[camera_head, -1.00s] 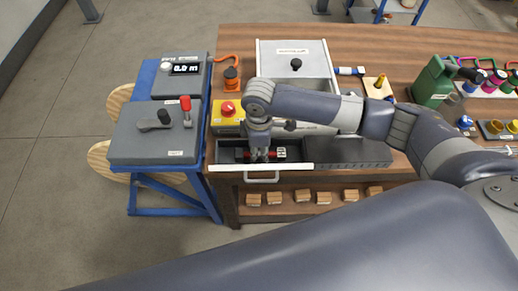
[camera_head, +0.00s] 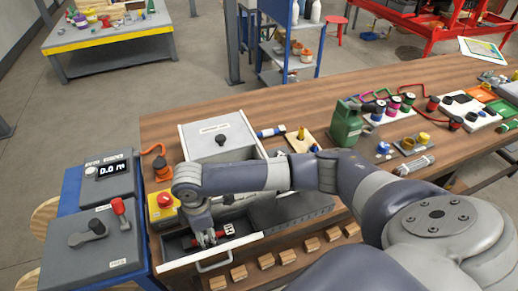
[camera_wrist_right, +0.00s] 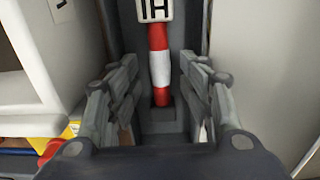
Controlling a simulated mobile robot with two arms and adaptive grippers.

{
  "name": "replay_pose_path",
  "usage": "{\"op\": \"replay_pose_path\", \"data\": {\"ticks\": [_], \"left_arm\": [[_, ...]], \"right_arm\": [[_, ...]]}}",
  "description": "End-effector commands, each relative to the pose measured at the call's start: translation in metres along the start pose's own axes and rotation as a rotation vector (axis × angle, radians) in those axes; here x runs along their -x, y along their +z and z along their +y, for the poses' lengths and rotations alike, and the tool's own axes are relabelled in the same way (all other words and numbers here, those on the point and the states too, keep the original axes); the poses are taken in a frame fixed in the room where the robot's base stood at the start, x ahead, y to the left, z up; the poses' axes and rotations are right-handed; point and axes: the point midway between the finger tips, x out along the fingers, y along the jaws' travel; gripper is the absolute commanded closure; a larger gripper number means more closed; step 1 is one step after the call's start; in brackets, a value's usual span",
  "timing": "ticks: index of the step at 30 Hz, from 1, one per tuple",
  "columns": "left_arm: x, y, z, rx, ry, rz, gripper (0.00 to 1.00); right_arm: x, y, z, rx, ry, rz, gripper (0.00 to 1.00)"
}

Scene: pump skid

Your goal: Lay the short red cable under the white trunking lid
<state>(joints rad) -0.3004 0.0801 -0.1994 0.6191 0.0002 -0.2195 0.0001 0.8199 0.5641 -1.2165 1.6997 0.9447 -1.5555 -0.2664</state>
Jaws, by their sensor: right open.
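My right gripper (camera_head: 207,236) points down into the open dark drawer (camera_head: 180,246) at the bench front. In the wrist view the right gripper (camera_wrist_right: 160,70) is open, its fingers on either side of a red and white banded bar (camera_wrist_right: 159,75) with a black-lettered white tag; I cannot tell whether they touch. The bar also shows as a small red piece in the head view (camera_head: 221,233). A red cable with plugs (camera_head: 433,103) lies at the back right, far from the gripper. My left gripper is out of view.
A green can (camera_head: 346,124) stands mid-bench, with several coloured plugs to its right. An orange hook-shaped piece (camera_head: 154,150) and a red button on a yellow box (camera_head: 164,200) are left of my arm. Grey lever boxes (camera_head: 95,240) stand further left.

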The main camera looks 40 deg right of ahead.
Motion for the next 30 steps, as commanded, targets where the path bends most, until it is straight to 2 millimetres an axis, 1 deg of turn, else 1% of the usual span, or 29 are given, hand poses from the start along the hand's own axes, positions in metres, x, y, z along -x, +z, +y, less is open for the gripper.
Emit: {"op": "replay_pose_path", "data": {"ticks": [1, 7, 9, 27, 29, 30], "left_arm": [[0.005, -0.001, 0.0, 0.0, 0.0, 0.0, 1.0], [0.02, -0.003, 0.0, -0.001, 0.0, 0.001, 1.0], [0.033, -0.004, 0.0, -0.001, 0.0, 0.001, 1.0], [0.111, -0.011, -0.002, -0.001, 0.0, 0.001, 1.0], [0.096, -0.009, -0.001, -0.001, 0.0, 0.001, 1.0], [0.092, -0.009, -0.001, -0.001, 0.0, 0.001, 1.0]], "right_arm": [[0.011, 0.0, 0.002, 0.0, 0.004, 0.002, 0.52], [0.05, 0.0, 0.001, 0.0, 0.003, 0.002, 0.52], [0.059, 0.0, 0.0, -0.001, 0.0, 0.001, 0.52], [0.125, -0.001, 0.001, -0.001, 0.0, 0.001, 0.52], [0.118, 0.002, 0.001, -0.052, -0.001, 0.005, 0.52], [0.121, 0.003, 0.0, -0.09, -0.003, 0.008, 0.52]]}}
